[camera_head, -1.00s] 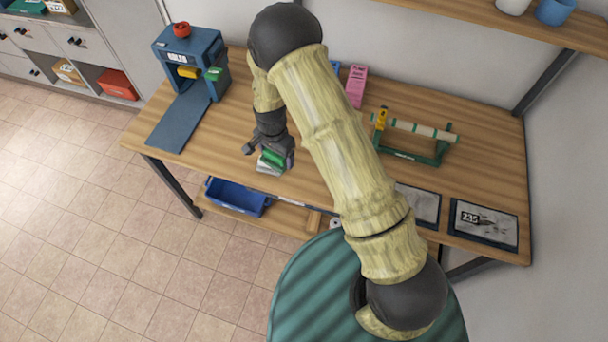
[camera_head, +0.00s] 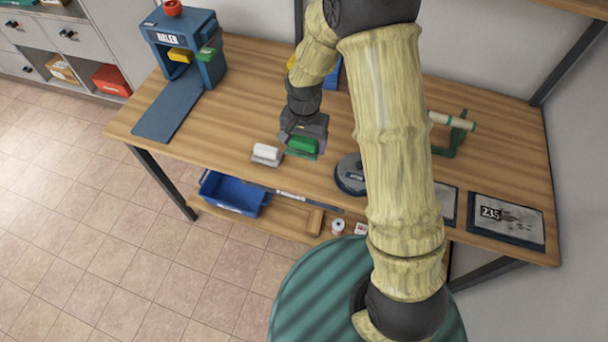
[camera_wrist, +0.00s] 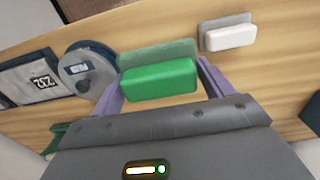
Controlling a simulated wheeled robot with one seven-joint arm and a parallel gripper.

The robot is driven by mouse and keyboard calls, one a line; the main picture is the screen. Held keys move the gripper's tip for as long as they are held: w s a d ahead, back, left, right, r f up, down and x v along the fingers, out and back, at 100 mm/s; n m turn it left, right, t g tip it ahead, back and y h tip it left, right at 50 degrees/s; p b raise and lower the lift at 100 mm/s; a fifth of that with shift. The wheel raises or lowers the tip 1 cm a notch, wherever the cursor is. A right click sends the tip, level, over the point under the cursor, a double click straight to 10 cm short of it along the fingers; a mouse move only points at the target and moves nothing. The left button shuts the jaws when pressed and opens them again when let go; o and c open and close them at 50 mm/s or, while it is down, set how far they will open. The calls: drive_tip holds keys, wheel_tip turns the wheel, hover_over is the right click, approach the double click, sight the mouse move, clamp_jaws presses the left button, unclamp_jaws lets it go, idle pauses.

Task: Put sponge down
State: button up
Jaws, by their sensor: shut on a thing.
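A green sponge (camera_head: 302,145) with a grey-green base is between the fingers of my gripper (camera_head: 303,140), over the front middle of the wooden table (camera_head: 235,115). In the wrist view my gripper (camera_wrist: 160,85) has a purple finger on each side of the green sponge (camera_wrist: 160,82), shut on it. I cannot tell whether the sponge's underside touches the table. A white sponge-like block on a grey base (camera_head: 267,154) lies on the table just left of my gripper, apart from it. It also shows in the wrist view (camera_wrist: 229,37), at the upper right.
A dark round disc-shaped thing (camera_head: 350,176) lies right of the gripper. A blue machine marked "BALER" (camera_head: 190,42) stands at the back left. A plate marked 235 (camera_head: 508,222) lies at the right. A blue bin (camera_head: 233,195) is below the front edge. Bare wood shows left of the white block.

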drive_tip(key=shift+s+r, duration=0.1)
drive_tip(key=shift+d, duration=0.1)
drive_tip(key=shift+f, duration=0.25)
drive_tip(key=p, duration=0.1)
hover_over(305, 169)
drive_tip(key=shift+f, duration=2.7)
drive_tip(key=shift+f, duration=0.1)
drive_tip(key=shift+f+p, duration=0.6)
drive_tip(key=shift+f, duration=1.4)
